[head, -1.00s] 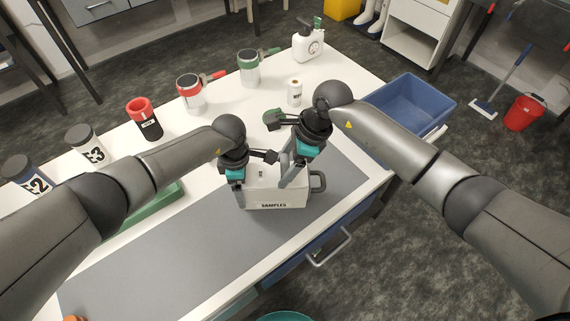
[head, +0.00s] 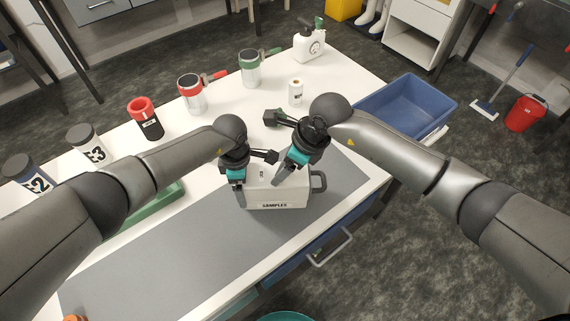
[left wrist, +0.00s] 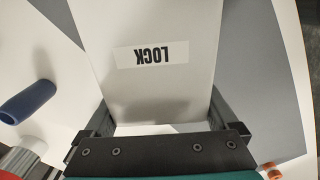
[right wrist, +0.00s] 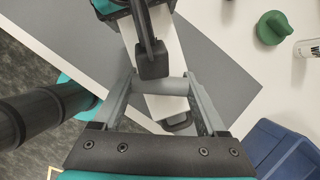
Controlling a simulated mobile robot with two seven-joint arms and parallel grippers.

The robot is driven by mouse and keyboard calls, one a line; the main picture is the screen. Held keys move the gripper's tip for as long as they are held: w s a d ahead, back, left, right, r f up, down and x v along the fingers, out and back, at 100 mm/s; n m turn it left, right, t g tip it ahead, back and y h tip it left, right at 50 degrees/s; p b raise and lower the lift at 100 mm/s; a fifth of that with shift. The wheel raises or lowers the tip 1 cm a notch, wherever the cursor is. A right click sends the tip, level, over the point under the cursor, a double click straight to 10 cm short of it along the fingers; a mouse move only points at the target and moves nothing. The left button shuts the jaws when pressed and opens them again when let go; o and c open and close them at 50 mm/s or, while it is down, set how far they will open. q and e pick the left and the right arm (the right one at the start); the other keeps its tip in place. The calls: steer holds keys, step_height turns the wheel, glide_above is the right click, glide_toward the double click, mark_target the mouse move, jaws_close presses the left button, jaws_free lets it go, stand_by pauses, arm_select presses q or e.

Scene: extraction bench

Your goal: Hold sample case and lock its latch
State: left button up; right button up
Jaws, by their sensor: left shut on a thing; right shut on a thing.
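The white sample case (head: 290,198), marked SAMPLES, stands on the grey mat with a dark handle (head: 319,181) at its right end. My left gripper (head: 240,190) is shut across the case's left part; the left wrist view shows the case (left wrist: 185,85) between its fingers, with an upside-down LOCK label (left wrist: 152,54). My right gripper (head: 281,177) is low over the case top, tilted to the left. In the right wrist view its fingers are shut on a pale grey crossbar (right wrist: 166,87), apparently the latch. The latch's seat is hidden.
A blue bin (head: 410,105) is at the right. A green tray (head: 155,203) lies left of the case. The front mat (head: 190,260) is clear.

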steer(key=shift+a+m+t+h, duration=0.1)
steer(key=shift+m+t+h, duration=0.25)
steer(key=shift+m, duration=0.95)
steer(key=o, duration=1.3)
steer(key=shift+r, duration=0.1)
steer(key=v, duration=1.2)
